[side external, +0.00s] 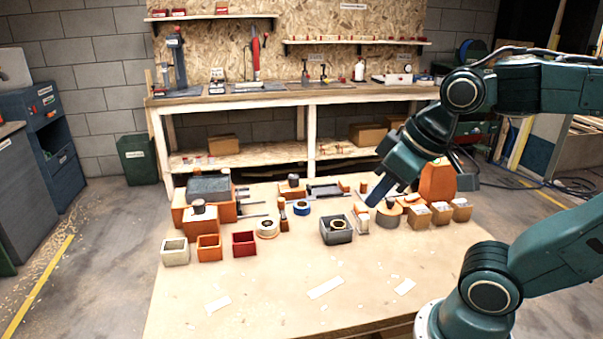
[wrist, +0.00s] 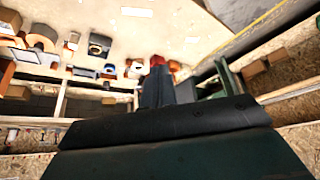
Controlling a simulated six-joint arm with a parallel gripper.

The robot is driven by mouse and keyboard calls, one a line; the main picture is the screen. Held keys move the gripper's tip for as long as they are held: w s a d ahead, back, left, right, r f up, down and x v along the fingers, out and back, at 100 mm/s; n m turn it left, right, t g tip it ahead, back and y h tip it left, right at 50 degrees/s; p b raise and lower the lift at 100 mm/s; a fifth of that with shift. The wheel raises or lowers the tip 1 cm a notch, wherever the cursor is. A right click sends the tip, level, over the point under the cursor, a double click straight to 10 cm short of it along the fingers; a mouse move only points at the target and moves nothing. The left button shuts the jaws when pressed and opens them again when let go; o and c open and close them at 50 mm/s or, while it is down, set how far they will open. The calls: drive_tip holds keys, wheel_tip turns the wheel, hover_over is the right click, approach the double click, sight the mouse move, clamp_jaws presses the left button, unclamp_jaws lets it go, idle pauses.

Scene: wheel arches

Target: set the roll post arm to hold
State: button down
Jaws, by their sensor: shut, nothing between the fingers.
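My gripper (side external: 371,203) is shut and empty, pointing down over the right half of the table. Its tip is close to a small white and orange upright piece (side external: 362,220); I cannot tell if they touch. In the wrist view the closed fingers (wrist: 158,85) hide part of the table. A round tan roll (side external: 390,212) lies just right of the fingertips, below an orange block (side external: 437,182). A slim orange post (side external: 283,215) stands beside a blue roll (side external: 301,208) mid-table. I cannot tell which piece is the roll post arm or how it is set.
A grey box with a ring (side external: 337,230) stands left of the gripper, and several cardboard boxes (side external: 440,212) stand to its right. Small open bins (side external: 209,246) and an orange-based grey machine (side external: 208,190) are at the left. The table front is clear apart from paper labels (side external: 325,288).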

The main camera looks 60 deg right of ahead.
drive_tip(key=w+d+f+m, duration=0.1)
drive_tip(key=w+d+f, duration=0.1)
drive_tip(key=w+d, duration=0.35)
drive_tip(key=w+d+f+m+g+h, duration=0.1)
drive_tip(key=w+d+f, duration=0.2)
drive_tip(key=w, duration=0.6)
drive_tip(key=w+d+f, duration=0.2)
drive_tip(key=w+d, duration=0.2)
drive_tip(key=w, duration=0.3)
drive_tip(key=w+d+f+m, duration=0.1)
drive_tip(key=w+d+f, duration=0.4)
drive_tip(key=d+f, duration=0.3)
drive_tip(key=shift+w+f, duration=0.2)
approach(282, 208)
drive_tip(key=shift+g, duration=0.3)
drive_tip(key=f, duration=0.1)
drive_tip(key=s+f, duration=0.1)
drive_tip(key=f, duration=0.1)
drive_tip(key=s+f, duration=0.1)
drive_tip(key=f, duration=0.1)
drive_tip(key=shift+s+a+f, duration=0.2)
drive_tip(key=shift+s+a, duration=0.05)
drive_tip(key=shift+a, duration=0.1)
drive_tip(key=shift+w+d+r, duration=0.1)
drive_tip(key=shift+w+d, duration=0.2)
drive_tip(key=shift+w, duration=0.65)
drive_tip(key=shift+w+d, duration=0.3)
drive_tip(key=shift+w, duration=0.65)
